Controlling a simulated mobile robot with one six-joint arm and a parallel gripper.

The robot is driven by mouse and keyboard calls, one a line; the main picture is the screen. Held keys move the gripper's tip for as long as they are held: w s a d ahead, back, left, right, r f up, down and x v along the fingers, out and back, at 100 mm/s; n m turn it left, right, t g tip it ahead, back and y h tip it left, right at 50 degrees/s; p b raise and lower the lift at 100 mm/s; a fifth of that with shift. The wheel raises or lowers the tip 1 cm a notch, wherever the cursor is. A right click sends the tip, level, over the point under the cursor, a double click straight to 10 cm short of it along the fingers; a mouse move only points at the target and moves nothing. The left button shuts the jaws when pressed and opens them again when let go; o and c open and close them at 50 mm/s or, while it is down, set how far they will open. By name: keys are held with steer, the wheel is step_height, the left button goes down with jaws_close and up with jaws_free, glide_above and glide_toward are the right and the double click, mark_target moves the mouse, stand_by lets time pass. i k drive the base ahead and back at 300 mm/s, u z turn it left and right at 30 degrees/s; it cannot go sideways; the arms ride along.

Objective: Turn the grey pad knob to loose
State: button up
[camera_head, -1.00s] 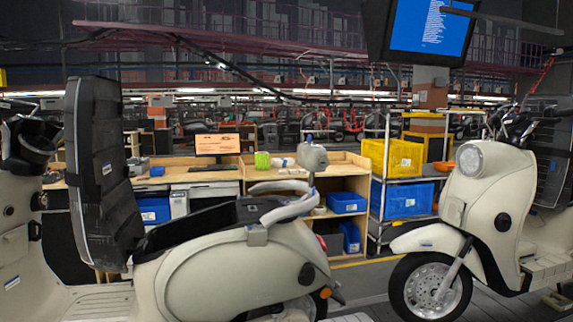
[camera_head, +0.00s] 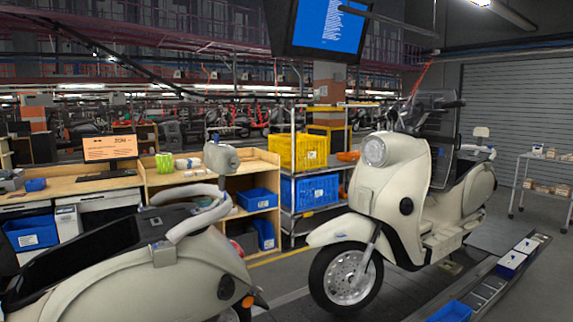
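A cream scooter (camera_head: 150,285) fills the lower left, with its rear end toward the middle. A pale curved rail (camera_head: 190,222) rises at its back, with a small grey block (camera_head: 164,254) at the rail's foot. A rounded grey piece (camera_head: 221,158) with a small blue tip stands just above the rail's upper end. It may be the grey pad or its knob, but I cannot tell. No knob marking or setting can be read. My gripper is not in view.
A second cream scooter (camera_head: 400,205) stands at the right beside a conveyor strip with blue trays (camera_head: 512,262). Behind are a wooden bench (camera_head: 262,160) and a rack with yellow (camera_head: 297,151) and blue crates (camera_head: 309,193). Grey floor shows between the scooters.

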mark_target(235, 163)
steer(key=z, duration=1.8)
steer(key=k, duration=1.25)
steer(key=u, duration=2.1)
steer(key=i, duration=1)
steer(key=u, duration=0.1)
